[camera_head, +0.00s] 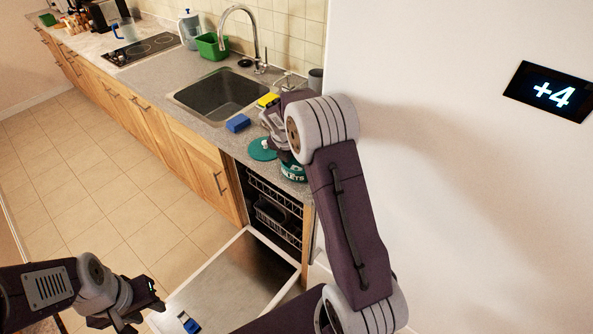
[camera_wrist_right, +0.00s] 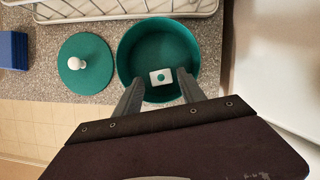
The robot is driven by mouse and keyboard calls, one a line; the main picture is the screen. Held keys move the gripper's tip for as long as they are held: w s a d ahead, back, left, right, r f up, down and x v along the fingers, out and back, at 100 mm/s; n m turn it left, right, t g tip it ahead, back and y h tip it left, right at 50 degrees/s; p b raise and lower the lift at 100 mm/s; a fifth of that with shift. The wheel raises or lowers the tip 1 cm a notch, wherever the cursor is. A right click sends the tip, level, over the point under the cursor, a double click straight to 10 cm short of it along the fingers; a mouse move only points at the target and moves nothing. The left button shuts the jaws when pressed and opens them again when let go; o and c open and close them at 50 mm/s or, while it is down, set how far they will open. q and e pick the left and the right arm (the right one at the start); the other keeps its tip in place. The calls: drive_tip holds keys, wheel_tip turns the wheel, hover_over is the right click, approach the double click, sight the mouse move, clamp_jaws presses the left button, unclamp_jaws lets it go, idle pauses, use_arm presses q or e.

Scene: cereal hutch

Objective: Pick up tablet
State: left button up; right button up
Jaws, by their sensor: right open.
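The tablet (camera_wrist_right: 160,77) is a small white block with a green dot. It lies inside a round green tub (camera_wrist_right: 127,50), near the wall closest to my gripper. In the head view my right arm hides most of this gripper. My left gripper (camera_head: 146,306) is at the lower left; its jaw opening is unclear.
The round green lid (camera_wrist_right: 85,64) with a white knob lies left of the tub. A blue block (camera_head: 237,123) sits near the sink (camera_head: 217,96). The dishwasher door (camera_head: 232,285) is open below, with a small blue-and-white thing (camera_head: 188,322) on it. A wall stands right of the tub.

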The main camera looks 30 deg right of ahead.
sight(298, 167)
drive_tip(key=x, duration=0.3)
drive_tip(key=shift+f, duration=0.35)
drive_tip(key=shift+w+d+f, duration=0.15)
drive_tip(key=shift+d+f, duration=0.05)
drive_tip(key=shift+f, duration=0.2)
drive_tip(key=shift+r, duration=0.1)
clamp_jaws()
wheel_tip(298, 167, up, 10)
drive_tip(key=shift+p, duration=0.45)
